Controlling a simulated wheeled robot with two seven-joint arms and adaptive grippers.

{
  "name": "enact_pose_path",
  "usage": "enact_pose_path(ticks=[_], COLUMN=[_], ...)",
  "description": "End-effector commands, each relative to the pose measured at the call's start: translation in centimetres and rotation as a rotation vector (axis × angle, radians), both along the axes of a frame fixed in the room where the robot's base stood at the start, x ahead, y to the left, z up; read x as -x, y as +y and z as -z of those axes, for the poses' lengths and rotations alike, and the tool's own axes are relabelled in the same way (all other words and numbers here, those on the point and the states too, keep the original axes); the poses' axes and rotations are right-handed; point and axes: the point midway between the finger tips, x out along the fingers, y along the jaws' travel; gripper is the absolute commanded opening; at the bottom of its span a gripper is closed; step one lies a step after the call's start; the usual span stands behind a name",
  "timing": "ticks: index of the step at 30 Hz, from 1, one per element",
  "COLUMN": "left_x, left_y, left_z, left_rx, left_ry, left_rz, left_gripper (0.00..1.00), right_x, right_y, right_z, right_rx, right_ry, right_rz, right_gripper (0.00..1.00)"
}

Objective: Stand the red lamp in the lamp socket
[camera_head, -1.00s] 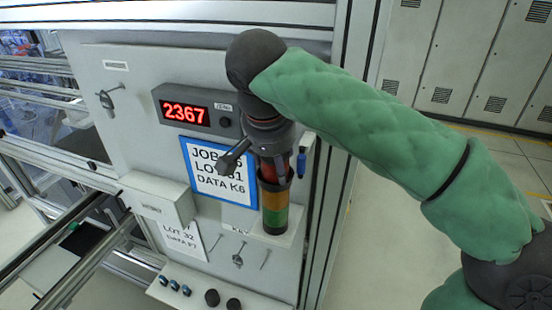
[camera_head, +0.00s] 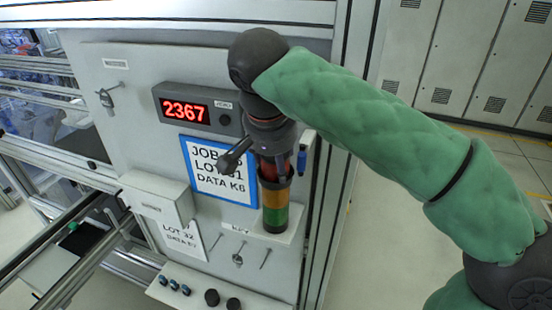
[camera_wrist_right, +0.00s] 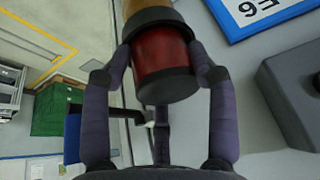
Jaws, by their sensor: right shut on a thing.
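The red lamp (camera_wrist_right: 163,58) is a red cylinder with a dark cap. In the right wrist view it sits between the two fingers of my right gripper (camera_wrist_right: 161,68), which is shut on it. Its far end meets the dark collar of the lamp socket (camera_wrist_right: 152,20), and an orange section shows beyond. In the head view the socket collar (camera_head: 275,184) tops an orange and green stack (camera_head: 275,215). My right gripper (camera_head: 273,158) is right above it, and a little of the red lamp shows there. How deep the lamp sits is hidden. My left gripper is not in view.
The stack stands close to a grey panel with a red number display (camera_head: 186,111), a blue-framed sign (camera_head: 219,172) and a small grey box (camera_head: 158,200). A blue pen-like item (camera_head: 302,162) hangs right of the gripper. The floor to the right is open.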

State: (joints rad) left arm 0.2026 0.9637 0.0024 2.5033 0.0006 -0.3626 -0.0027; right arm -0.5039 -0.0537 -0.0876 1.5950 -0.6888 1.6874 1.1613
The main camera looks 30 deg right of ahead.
Motion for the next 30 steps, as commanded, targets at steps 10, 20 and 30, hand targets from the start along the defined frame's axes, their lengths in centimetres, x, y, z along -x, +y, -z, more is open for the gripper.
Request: enact_pose_path(ticks=[10, 20, 30], left_x=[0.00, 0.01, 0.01], left_y=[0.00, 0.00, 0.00], left_z=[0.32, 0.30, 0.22], left_rx=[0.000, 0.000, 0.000], left_ry=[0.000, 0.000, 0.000], left_rz=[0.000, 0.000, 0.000], left_gripper=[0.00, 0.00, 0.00], right_x=[0.00, -0.03, 0.00], right_y=[0.45, 0.39, 0.25], right_z=[1.45, 1.23, 0.86], right_rx=[0.008, 0.007, 0.005], right_ry=[0.034, 0.026, 0.018], right_rz=[-0.008, -0.007, -0.005], right_gripper=[0.07, 0.89, 1.00])
